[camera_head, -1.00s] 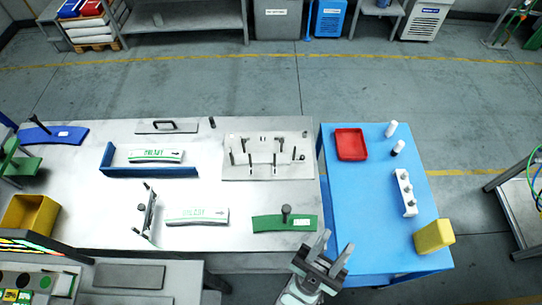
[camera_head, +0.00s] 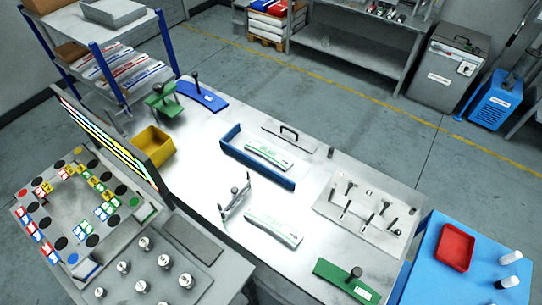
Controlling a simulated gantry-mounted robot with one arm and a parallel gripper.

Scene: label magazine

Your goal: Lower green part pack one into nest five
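A grey board (camera_head: 125,232) at the left carries small green-and-white packs (camera_head: 107,211), along with red, yellow and blue ones. Black round spots (camera_head: 93,241) lie among them, with single red, yellow, green and blue discs near the edges. The marks are too small to tell which pack is green part pack one or which place is nest five. My gripper is not in view in the current picture.
A dark upright panel (camera_head: 110,140) with coloured stripes stands behind the board. Silver knobbed pieces (camera_head: 144,243) stand in front.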

